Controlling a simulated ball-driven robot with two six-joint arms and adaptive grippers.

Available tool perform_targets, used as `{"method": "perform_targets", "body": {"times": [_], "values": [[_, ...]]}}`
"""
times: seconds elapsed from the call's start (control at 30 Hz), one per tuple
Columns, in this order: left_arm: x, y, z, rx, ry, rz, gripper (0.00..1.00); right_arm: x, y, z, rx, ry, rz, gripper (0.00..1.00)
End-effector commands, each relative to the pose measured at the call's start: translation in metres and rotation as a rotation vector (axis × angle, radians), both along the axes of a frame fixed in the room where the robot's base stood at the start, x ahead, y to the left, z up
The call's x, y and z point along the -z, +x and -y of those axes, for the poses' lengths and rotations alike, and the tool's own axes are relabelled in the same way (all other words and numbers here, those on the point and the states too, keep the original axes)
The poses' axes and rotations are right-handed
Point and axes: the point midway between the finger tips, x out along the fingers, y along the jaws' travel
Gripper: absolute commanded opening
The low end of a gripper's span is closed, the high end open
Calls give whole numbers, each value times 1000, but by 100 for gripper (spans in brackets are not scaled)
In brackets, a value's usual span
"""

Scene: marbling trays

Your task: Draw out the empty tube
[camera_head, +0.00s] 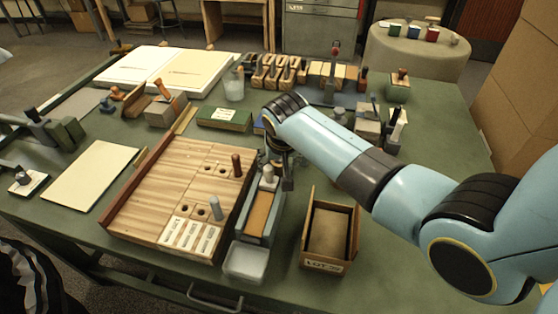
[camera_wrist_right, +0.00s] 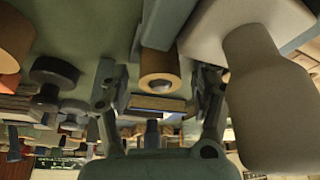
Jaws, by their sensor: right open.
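In the head view my right gripper (camera_head: 283,172) points down beside the grey-capped object (camera_head: 268,174) at the far end of the blue-grey trough (camera_head: 246,228). My forearm hides much of that spot, and I cannot make out the tan tube there. My left gripper is not in view.
A wooden board (camera_head: 160,175) with holes, a dark brown peg (camera_head: 236,165) and a grey peg (camera_head: 215,208) lies left of the trough. An open wooden box (camera_head: 328,268) stands right. A pale bottle-shaped thing (camera_wrist_right: 265,85) is close by the right finger in the wrist view.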

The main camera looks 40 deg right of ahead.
Motion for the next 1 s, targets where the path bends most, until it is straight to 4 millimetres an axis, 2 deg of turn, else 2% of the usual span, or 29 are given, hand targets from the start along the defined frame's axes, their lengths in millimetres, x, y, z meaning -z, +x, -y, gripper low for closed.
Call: {"method": "perform_targets", "body": {"times": [0.07,0.5,0.53,0.8,1.0], "values": [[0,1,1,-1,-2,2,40,0,0,0,0,0,0,65],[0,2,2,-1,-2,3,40,0,0,0,0,0,0,7],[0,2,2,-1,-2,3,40,0,0,0,0,0,0,34],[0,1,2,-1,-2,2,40,0,0,0,0,0,0,0],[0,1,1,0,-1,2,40,-1,0,0,0,0,0,0]]}}
